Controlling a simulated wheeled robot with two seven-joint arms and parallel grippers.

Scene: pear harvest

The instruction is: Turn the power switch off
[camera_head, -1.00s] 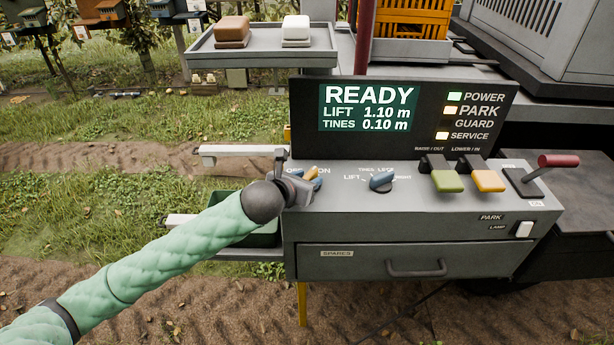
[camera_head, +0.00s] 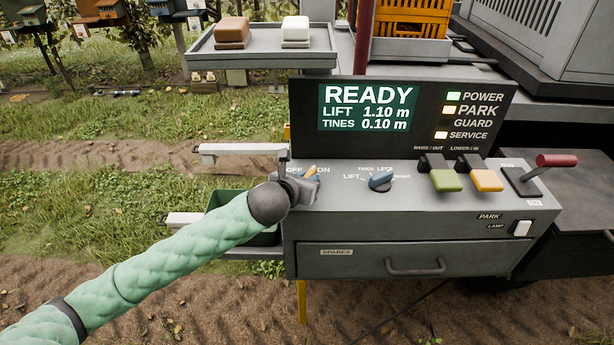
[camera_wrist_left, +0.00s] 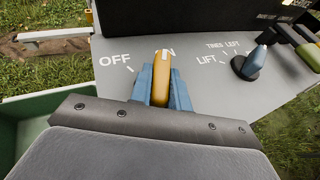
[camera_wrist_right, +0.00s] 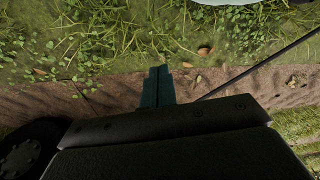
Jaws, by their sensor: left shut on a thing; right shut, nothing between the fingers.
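The power switch (camera_head: 312,171) is a yellow-orange knob at the left end of the grey console, between the printed words OFF and ON. In the left wrist view the knob (camera_wrist_left: 161,75) has its white-marked tip by the ON label, which it partly covers. My left gripper (camera_head: 311,174) is shut on the knob, with one blue finger on each side; its fingers also show in the left wrist view (camera_wrist_left: 161,90). The knob's base is hidden. My right gripper (camera_wrist_right: 157,88) is shut and empty over soil and grass.
The display (camera_head: 367,108) reads READY and the POWER lamp (camera_head: 454,97) glows green. A blue selector knob (camera_head: 381,180) stands right of the switch. Green (camera_head: 447,181) and yellow (camera_head: 487,181) levers and a red-handled lever (camera_head: 556,160) are further right. A drawer (camera_head: 340,262) is below.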

